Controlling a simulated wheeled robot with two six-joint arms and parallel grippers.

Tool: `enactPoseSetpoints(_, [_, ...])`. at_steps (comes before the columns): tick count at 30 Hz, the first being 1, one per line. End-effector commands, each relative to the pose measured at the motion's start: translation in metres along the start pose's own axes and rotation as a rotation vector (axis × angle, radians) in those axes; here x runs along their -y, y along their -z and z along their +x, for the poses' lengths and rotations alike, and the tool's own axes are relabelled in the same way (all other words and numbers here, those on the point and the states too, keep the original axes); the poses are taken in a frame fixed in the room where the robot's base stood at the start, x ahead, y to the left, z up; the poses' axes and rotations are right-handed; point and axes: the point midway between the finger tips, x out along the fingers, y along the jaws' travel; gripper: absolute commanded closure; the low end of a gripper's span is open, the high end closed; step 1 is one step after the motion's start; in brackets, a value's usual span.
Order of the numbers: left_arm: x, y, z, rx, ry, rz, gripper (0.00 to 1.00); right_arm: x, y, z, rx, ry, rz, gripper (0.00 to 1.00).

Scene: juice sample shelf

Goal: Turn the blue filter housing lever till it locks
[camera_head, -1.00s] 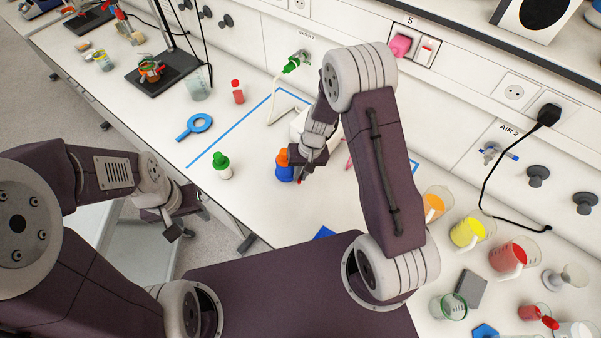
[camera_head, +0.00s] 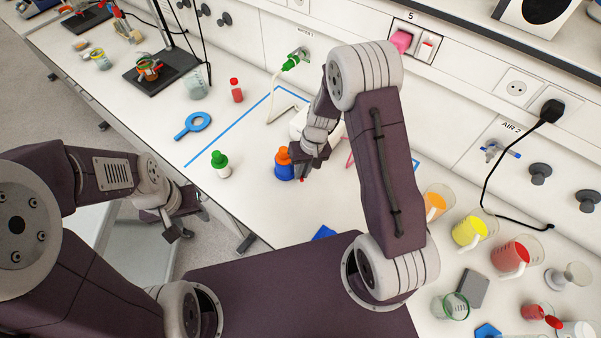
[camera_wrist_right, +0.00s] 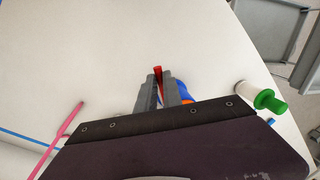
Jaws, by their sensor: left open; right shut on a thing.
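The blue filter housing (camera_head: 284,172) with an orange top stands on the white bench in the head view. In the right wrist view its blue body (camera_wrist_right: 184,90) shows beside and partly behind the fingers. My right gripper (camera_head: 302,178) is at the housing's right side. In the wrist view its fingers (camera_wrist_right: 161,82) are shut on a red lever (camera_wrist_right: 158,70), whose end sticks out past them. Where the lever joins the housing is hidden. My left gripper (camera_head: 171,234) is open and empty, low beyond the bench's front edge.
A white bottle with a green cap (camera_head: 220,164) stands left of the housing. Beakers with orange, yellow (camera_head: 468,231) and red liquid stand at the right. A pink rod (camera_wrist_right: 62,138) lies near the gripper.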

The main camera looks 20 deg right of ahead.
Motion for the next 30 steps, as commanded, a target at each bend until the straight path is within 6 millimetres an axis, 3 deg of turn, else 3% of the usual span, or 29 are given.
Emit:
enactPoseSetpoints(12, [0.001, -0.003, 0.028, 0.000, 0.000, 0.000, 0.51, -0.018, 0.008, -0.002, 0.065, -0.002, -0.361, 1.00])
enactPoseSetpoints(30, [0.001, -0.004, 0.037, 0.000, 0.000, 0.000, 0.51, -0.031, 0.018, -0.007, 0.133, -0.002, -0.696, 1.00])
